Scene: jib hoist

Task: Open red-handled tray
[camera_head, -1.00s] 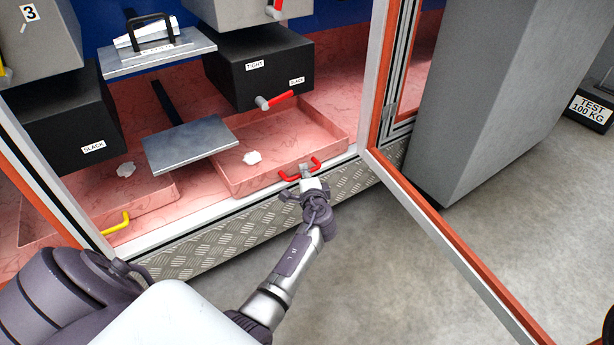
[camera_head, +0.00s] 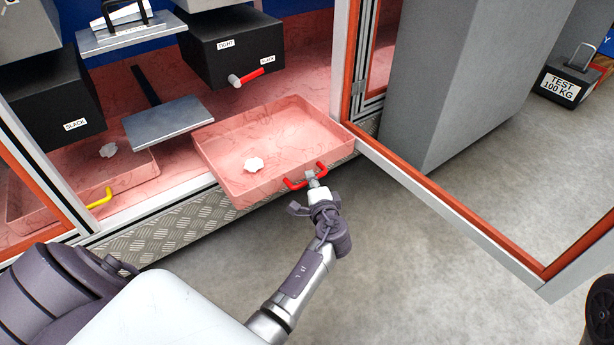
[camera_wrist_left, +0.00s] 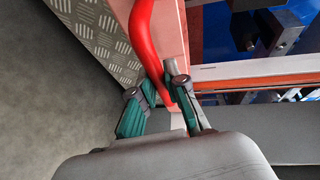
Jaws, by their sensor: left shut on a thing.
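The red-handled tray (camera_head: 285,128) is a shallow pink tray on the right side of the cabinet. It stands part way out, its front past the cabinet's front edge, with a white lump (camera_head: 254,164) inside. Its red handle (camera_head: 296,184) is on the front wall. My left gripper (camera_head: 312,181) is shut on this handle. In the left wrist view the red handle (camera_wrist_left: 145,40) runs down between the green-padded fingers (camera_wrist_left: 168,110). My right gripper is not in view.
A yellow-handled tray (camera_head: 130,165) sits inside the cabinet at left. An open door frame (camera_head: 440,192) reaches out at right, beside a tall grey cabinet (camera_head: 450,75). Black boxes (camera_head: 235,55) hang above the trays. Grey floor is clear in front.

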